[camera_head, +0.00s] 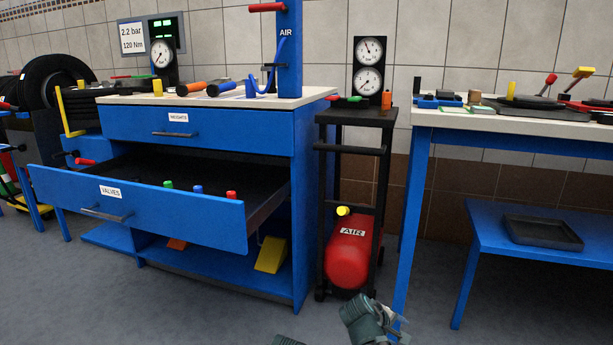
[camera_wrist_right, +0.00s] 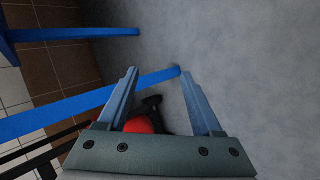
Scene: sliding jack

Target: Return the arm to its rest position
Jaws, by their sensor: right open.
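My right gripper (camera_head: 400,328) is low at the bottom of the head view, in front of the red air tank's cart and left of the right table's front leg. In the right wrist view the right gripper (camera_wrist_right: 157,72) has its two fingers apart with nothing held between them. A blue leg (camera_wrist_right: 80,108) and part of the red tank (camera_wrist_right: 138,125) show behind the fingers. A small grey-green part of my own body shows at the bottom edge of the head view; I cannot tell which part. My left gripper is not seen.
The drawer labelled VALVES (camera_head: 140,207) stands open with green, blue and red-capped valves inside. The red air tank (camera_head: 348,258) sits low on a black cart (camera_head: 350,115). The right table's blue leg (camera_head: 413,220) is close to my right gripper. Grey floor (camera_head: 190,310) lies clear in front.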

